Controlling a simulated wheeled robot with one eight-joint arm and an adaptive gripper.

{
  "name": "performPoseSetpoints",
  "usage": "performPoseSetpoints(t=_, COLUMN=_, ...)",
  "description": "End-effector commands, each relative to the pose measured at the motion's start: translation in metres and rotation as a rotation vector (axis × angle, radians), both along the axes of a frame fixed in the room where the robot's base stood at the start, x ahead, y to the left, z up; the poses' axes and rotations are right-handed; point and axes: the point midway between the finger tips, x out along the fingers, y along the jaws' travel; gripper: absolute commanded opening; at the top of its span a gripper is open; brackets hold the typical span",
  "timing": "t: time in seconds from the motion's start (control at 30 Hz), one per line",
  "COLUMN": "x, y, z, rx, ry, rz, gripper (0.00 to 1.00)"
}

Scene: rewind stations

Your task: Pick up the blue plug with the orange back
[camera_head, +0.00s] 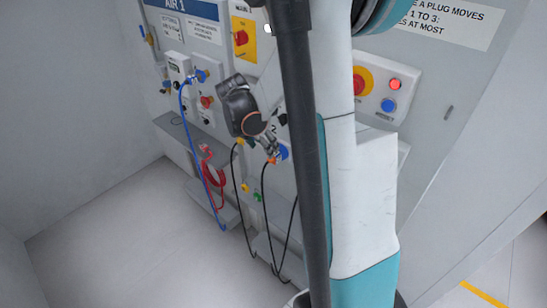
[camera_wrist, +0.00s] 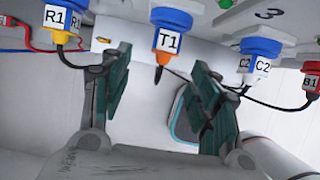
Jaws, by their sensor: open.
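The blue plug with the orange back (camera_wrist: 173,20), labelled T1, sits at the top middle of the wrist view, its orange end towards me. My gripper (camera_wrist: 163,65) is open, with one finger to each side of the plug's orange end; I cannot tell whether either touches it. Nothing is held. In the head view my gripper (camera_head: 268,146) is at the panel, close to an orange plug end (camera_head: 272,160), and the dark pole and my arm hide part of this area.
Plug R1 (camera_wrist: 61,18), blue with a yellow back, is left of my fingers. Plug C2 (camera_wrist: 260,50) is to the right, with red plug B1 (camera_wrist: 311,82) beyond it. Dark cables hang below the panel. A grey shelf (camera_head: 185,135) with a red cable (camera_head: 214,172) is at left.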

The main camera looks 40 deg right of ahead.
Motion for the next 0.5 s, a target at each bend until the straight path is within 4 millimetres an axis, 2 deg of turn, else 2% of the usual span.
performPoseSetpoints(t=0.1, x=0.000, y=-0.007, z=-0.017, rx=0.000, ry=0.000, rz=-0.002, gripper=0.56)
performPoseSetpoints(t=0.37, x=0.000, y=-0.012, z=-0.029, rx=0.000, ry=-0.001, rz=-0.002, gripper=0.56)
performPoseSetpoints(t=0.5, x=-0.003, y=-0.017, z=-0.045, rx=0.000, ry=-0.001, rz=-0.002, gripper=0.56)
